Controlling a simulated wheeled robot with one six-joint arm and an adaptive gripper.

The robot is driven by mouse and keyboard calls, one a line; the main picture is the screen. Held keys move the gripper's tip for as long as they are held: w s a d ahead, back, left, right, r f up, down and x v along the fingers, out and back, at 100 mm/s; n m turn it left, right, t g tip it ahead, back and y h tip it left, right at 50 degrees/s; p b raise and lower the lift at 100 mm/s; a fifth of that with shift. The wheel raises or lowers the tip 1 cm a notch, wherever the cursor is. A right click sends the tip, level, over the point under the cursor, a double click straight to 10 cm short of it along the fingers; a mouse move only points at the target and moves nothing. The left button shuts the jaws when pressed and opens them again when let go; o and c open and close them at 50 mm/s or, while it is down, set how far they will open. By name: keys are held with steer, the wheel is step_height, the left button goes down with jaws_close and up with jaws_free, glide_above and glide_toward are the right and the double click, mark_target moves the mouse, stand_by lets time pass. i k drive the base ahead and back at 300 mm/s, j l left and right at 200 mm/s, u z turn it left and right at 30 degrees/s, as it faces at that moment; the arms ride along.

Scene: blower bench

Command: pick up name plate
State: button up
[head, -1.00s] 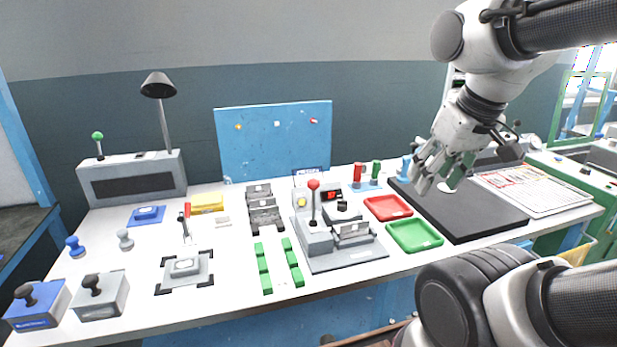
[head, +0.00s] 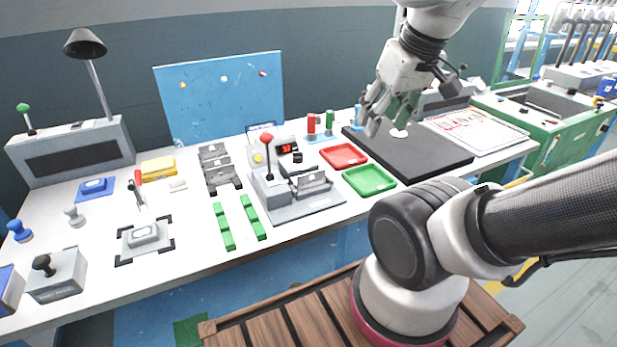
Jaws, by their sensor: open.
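No part is clearly marked as the name plate. A small pale plate (head: 178,185) lies flat on the white bench below the yellow block, and its lettering is too small to read. Grey metal plates (head: 219,168) sit in a dark rack near the bench's middle. Another grey plate (head: 312,183) is on the lever fixture (head: 290,197). My gripper (head: 378,118) is open, pointing down above the left part of the black mat. It is well to the right of all these plates, with nothing seen between its fingers.
A red tray (head: 344,155) and a green tray (head: 369,180) lie left of the black mat (head: 440,165). The lamp (head: 90,60), the red-knobbed lever (head: 267,142) and the red and green posts stand tall. Green blocks (head: 224,228) line the front.

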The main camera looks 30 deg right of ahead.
mark_target(303, 183)
steer(key=i+l+z, duration=0.1)
steer(key=l, duration=0.25)
steer(key=l+z, duration=0.15)
steer(key=l, duration=0.15)
steer(key=i+l+z, duration=0.25)
steer(key=l, duration=0.35)
steer(key=i, duration=0.05)
